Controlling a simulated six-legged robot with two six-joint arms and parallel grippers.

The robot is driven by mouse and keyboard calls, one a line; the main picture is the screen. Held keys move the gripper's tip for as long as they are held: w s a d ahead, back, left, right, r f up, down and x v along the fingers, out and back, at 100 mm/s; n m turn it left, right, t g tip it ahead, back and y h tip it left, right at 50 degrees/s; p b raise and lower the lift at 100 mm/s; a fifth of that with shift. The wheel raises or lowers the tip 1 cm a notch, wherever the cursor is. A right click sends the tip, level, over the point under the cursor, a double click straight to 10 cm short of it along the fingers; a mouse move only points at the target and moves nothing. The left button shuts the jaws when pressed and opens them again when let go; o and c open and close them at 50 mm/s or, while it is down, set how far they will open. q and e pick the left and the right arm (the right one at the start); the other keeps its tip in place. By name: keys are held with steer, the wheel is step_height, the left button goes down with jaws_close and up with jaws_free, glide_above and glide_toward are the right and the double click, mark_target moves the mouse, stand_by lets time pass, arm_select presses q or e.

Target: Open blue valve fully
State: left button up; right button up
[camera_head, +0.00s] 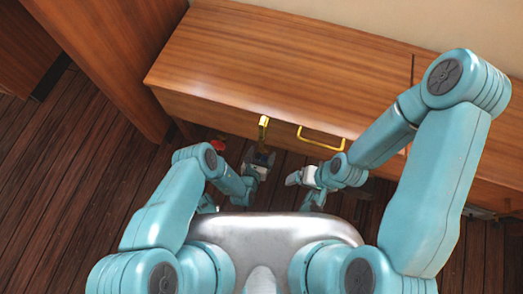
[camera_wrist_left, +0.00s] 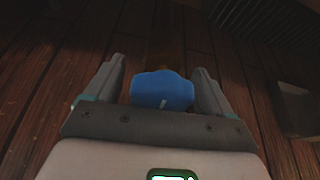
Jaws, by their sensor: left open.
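The blue valve (camera_wrist_left: 162,90) shows in the left wrist view as a rounded blue knob with a small light mark on its face. It sits between the two fingers of my left gripper (camera_wrist_left: 160,80). The fingers are open, one on each side, with a narrow gap to the blue knob. In the head view my left gripper (camera_head: 262,158) is low in front of the wooden cabinet, and I cannot make out the blue valve there. My right gripper (camera_head: 297,178) is to the right of it, small and partly turned away; its jaws cannot be read.
A long wooden cabinet (camera_head: 270,60) has a yellow handle (camera_head: 322,138) on its front. A yellow upright piece (camera_head: 263,122) stands by its front edge, and a red object (camera_head: 217,146) lies low to the left. Dark plank floor (camera_head: 60,190) is clear at left.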

arm_select(q)
steer(key=shift+w, duration=0.1)
arm_select(e)
steer(key=shift+w, duration=0.25)
arm_select(q)
steer(key=shift+c, duration=0.3)
steer(key=c, duration=0.9)
steer(key=shift+w+n+h+b, duration=0.1)
steer(key=shift+n+h+b, duration=0.3)
steer(key=shift+n, duration=0.5)
arm_select(e)
steer(key=shift+s+f, duration=0.1)
steer(key=shift+f, duration=0.15)
